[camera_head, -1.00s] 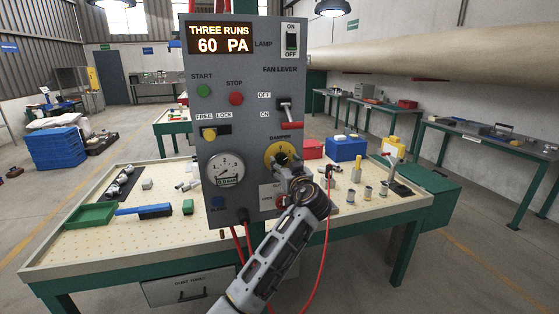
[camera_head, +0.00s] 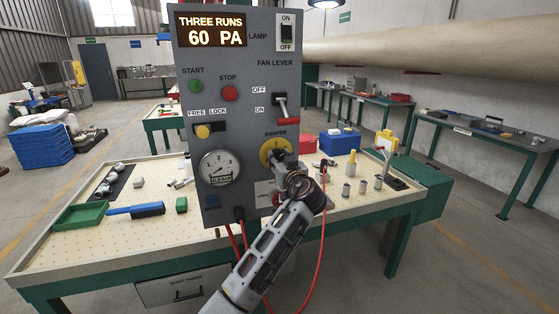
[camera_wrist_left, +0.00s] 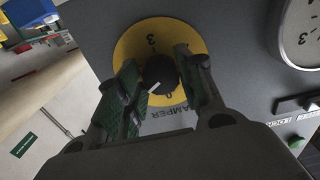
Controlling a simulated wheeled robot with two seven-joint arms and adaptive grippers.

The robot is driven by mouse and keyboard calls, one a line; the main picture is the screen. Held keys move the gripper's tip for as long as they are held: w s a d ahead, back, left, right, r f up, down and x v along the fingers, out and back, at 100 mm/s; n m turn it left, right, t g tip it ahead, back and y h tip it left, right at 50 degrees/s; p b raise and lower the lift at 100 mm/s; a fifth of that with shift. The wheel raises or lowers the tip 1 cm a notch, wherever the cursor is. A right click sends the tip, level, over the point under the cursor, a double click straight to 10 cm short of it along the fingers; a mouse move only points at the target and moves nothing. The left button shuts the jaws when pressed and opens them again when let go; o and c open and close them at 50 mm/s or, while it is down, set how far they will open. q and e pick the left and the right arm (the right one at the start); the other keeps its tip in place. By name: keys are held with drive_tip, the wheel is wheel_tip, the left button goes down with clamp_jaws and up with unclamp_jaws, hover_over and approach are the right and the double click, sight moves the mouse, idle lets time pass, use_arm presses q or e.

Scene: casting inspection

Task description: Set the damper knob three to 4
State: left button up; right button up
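The damper knob (camera_wrist_left: 160,74) is round and black, with a white pointer line that points to the lower left in the left wrist view. It sits at the middle of a yellow dial (camera_wrist_left: 133,46), which also shows on the grey panel in the head view (camera_head: 268,150). A "3" and a "0" are readable on the dial; other marks are hidden. My left gripper (camera_head: 281,157) is at the dial, covering its lower right. In the wrist view its green-padded fingers (camera_wrist_left: 160,85) lie on both sides of the knob and appear closed on it. My right gripper is out of view.
The panel's display (camera_head: 211,31) reads "THREE RUNS 60 PA". A red-handled fan lever (camera_head: 281,104) is just above the dial, and a pressure gauge (camera_head: 220,168) is to its left. A red cable (camera_head: 323,215) hangs beside my arm. Several small parts stand on the table.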

use_arm(q)
drive_tip(key=shift+c, duration=0.9)
